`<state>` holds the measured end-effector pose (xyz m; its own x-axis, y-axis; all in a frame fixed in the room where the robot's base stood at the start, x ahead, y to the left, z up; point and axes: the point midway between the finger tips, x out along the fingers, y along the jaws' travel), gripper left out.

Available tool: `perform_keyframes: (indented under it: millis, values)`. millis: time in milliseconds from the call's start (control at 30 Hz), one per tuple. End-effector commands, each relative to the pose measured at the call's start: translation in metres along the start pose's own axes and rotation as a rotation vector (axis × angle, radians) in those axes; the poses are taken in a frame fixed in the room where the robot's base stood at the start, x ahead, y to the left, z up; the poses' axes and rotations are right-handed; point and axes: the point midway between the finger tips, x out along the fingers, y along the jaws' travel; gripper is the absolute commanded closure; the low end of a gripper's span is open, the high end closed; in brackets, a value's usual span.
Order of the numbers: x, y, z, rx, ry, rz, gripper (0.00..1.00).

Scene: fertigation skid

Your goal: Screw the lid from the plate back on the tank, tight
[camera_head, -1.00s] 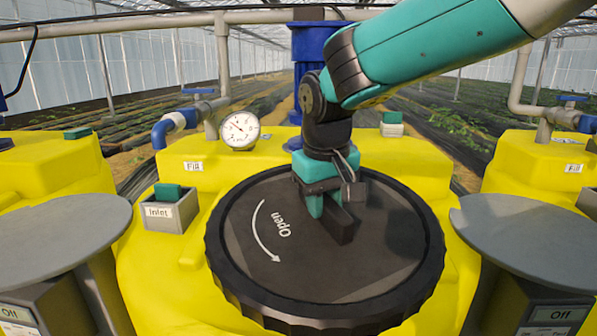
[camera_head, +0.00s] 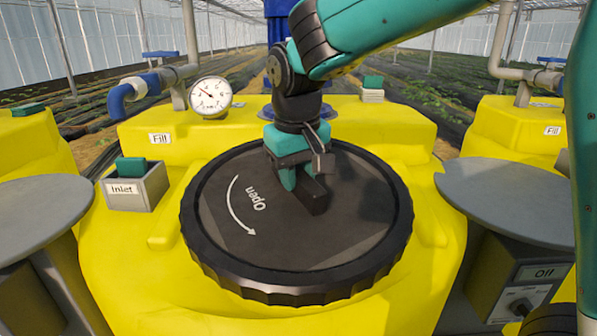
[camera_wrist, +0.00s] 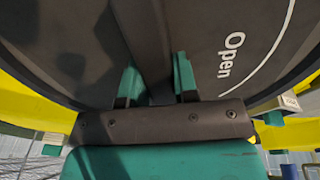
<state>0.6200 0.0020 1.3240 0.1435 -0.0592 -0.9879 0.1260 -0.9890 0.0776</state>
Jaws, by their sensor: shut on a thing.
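The black ribbed lid (camera_head: 300,250) is on top of the yellow tank (camera_head: 110,260), over its opening. It looks about level; its seating on the neck is hidden under the rim. A white "Open" arrow is on its top, left of my gripper. My gripper (camera_head: 302,188) points down at the lid's middle and is shut on the lid's raised grip bar. In the wrist view, the teal fingers (camera_wrist: 158,82) stand on either side of the lid's dark bar (camera_wrist: 145,35). The grey round plates at left (camera_head: 40,215) and right (camera_head: 515,200) are empty.
A pressure gauge (camera_head: 210,96) and pipe stand behind the tank. An inlet box (camera_head: 136,188) sits at its left. A control box reading "Off" (camera_head: 540,280) is below the right plate. Other yellow tanks stand on both sides.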

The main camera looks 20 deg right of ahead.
Motion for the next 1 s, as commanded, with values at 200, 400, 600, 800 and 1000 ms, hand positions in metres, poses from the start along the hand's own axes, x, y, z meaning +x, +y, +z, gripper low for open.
perform_keyframes:
  millis: [200,400,600,800,1000]
  values:
    - [-0.002,0.001,-0.001,0.001,0.004,-0.001,0.96]
    - [0.0,0.001,0.0,0.002,0.004,0.0,0.96]
    - [0.006,0.001,0.001,0.002,0.003,0.0,0.96]
    - [0.01,0.001,0.002,0.002,0.004,0.0,0.96]
    - [0.01,0.001,0.002,0.002,0.004,0.0,0.96]
